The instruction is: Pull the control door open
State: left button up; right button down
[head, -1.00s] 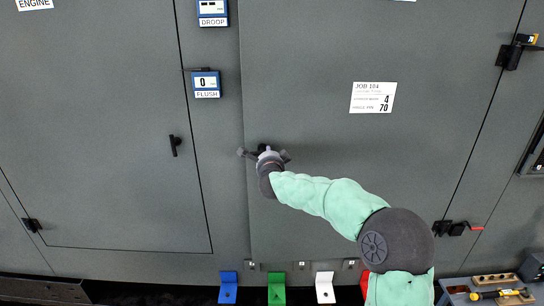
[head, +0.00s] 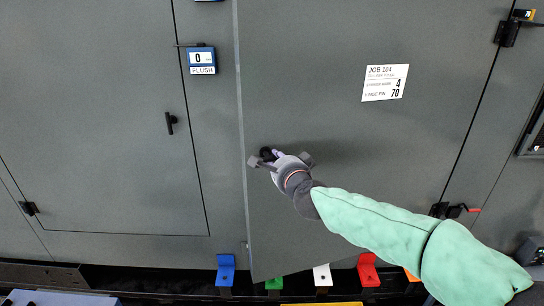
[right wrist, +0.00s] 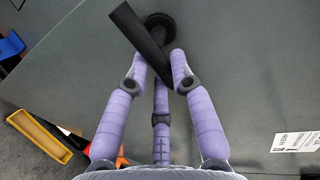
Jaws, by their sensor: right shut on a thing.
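The control door (head: 350,110) is the large grey panel with a white JOB 104 label (head: 385,82). It stands slightly ajar, with its left edge swung out from the frame and its hinges on the right. My right gripper (head: 276,156) is at the door's black handle (head: 266,153), near the left edge. In the right wrist view the fingers (right wrist: 160,62) are shut on the handle (right wrist: 138,35), a black bar on a round base. The fingers partly hide the handle. My left gripper is not in view.
Blue (head: 225,268), green (head: 274,283), white (head: 322,275) and red (head: 367,270) brackets line the foot of the enclosure; the door's lower edge overlaps the green one. A yellow tray (right wrist: 38,138) lies on the floor. Another closed door (head: 90,120) is at left.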

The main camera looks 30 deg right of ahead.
jog(key=s+a+p, duration=0.1)
jog(key=s, duration=1.2)
jog(key=shift+s+a+r+t, duration=0.15)
jog(key=shift+a+r+t, duration=0.15)
jog(key=shift+r, duration=0.1)
jog(key=c, duration=1.2)
grip_release()
jog(key=shift+o, duration=0.7)
jog(key=shift+d+f, duration=0.1)
jog(key=shift+d, duration=0.05)
jog(key=shift+a+f+n, duration=0.2)
jog(key=shift+a+n, duration=0.05)
jog(key=shift+n, duration=0.05)
jog(key=shift+s, duration=0.1)
